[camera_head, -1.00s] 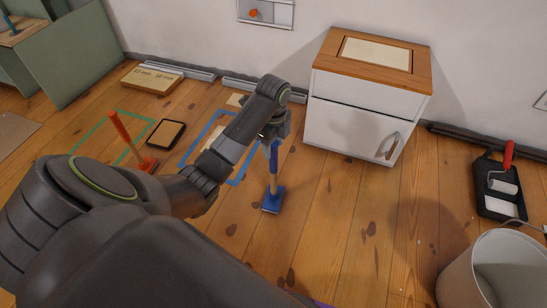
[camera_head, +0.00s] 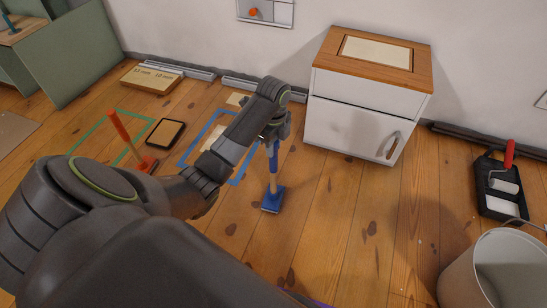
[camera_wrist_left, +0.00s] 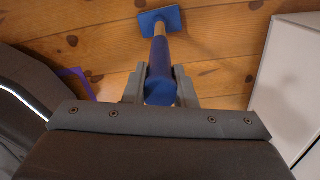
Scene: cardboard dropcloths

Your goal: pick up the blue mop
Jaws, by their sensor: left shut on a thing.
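The blue mop (camera_head: 272,190) stands upright on the wooden floor in the head view, with a flat blue head, a pale wood shaft and a blue grip. My left gripper (camera_head: 272,135) is at the top of the mop. In the left wrist view, the two fingers of my left gripper (camera_wrist_left: 160,92) are shut on the blue grip of the mop (camera_wrist_left: 160,75), one on each side. The mop's head shows beyond it, at or close to the floor; I cannot tell if it touches. My right gripper is not in view.
A white cabinet (camera_head: 350,130) with a wooden top stands just right of the mop. An orange-handled tool (camera_head: 122,132) stands at left inside green tape. A paint tray (camera_head: 500,200) and a bucket (camera_head: 482,275) are at right. The floor between is clear.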

